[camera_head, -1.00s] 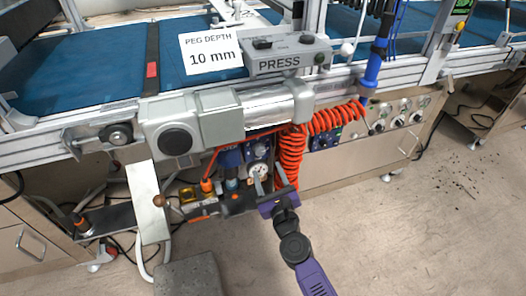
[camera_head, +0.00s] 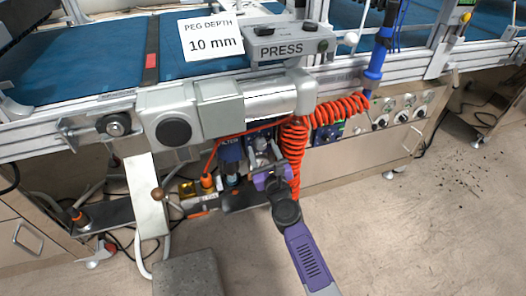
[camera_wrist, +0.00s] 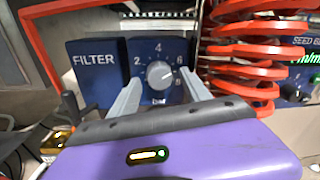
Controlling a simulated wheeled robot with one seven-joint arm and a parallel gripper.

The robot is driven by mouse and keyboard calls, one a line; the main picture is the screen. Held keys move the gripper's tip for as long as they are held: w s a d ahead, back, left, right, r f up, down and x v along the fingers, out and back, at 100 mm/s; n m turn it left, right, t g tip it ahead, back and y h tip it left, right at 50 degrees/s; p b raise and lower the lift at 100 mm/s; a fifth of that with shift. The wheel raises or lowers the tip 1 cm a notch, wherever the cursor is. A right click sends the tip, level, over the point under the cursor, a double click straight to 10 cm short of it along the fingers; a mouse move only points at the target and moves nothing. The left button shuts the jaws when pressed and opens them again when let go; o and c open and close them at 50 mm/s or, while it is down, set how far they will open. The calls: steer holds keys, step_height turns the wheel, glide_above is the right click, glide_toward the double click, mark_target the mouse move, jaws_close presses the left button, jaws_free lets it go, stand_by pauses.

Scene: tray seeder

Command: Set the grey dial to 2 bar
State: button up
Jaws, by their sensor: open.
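The grey dial (camera_wrist: 158,74) is a round knob on a dark blue panel in the wrist view. White figures 2, 4, 6 and 8 run around it from left over the top to lower right. Its pointer mark looks turned to the right, towards the 6 side, but is too small to read exactly. My gripper (camera_wrist: 160,82) is open, with one pale finger on each side of the dial. I cannot tell whether the fingers touch it. In the head view my gripper (camera_head: 270,172) is at the blue units under the press and mostly hides the dial.
A blue FILTER block (camera_wrist: 95,72) stands just left of the dial. A coiled orange hose (camera_wrist: 255,55) hangs close on the right. The grey press body (camera_head: 175,130) overhangs above. Open floor (camera_head: 400,230) lies to the right of my arm.

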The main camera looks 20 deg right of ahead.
jaws_close()
steer(key=shift+n, duration=0.3)
steer(key=n+b, duration=0.1)
steer(key=n, duration=0.4)
steer(key=shift+d+b, duration=0.1)
steer(key=shift+b, duration=0.3)
steer(key=n+b, duration=0.1)
steer(key=n, duration=0.6)
steer(key=shift+d+t+y+b, duration=0.1)
steer(key=shift+t+y+b, duration=0.2)
steer(key=shift+b, duration=0.1)
steer(key=n+b, duration=0.2)
steer(key=n, duration=0.4)
steer(key=shift+n+y, duration=0.3)
steer(key=shift+n, duration=0.1)
steer(key=n+b, duration=0.1)
steer(key=n, duration=0.1)
steer(key=n+b, duration=0.1)
steer(key=n, duration=0.2)
steer(key=shift+r+n+y, duration=0.2)
steer(key=shift+n+y, duration=0.1)
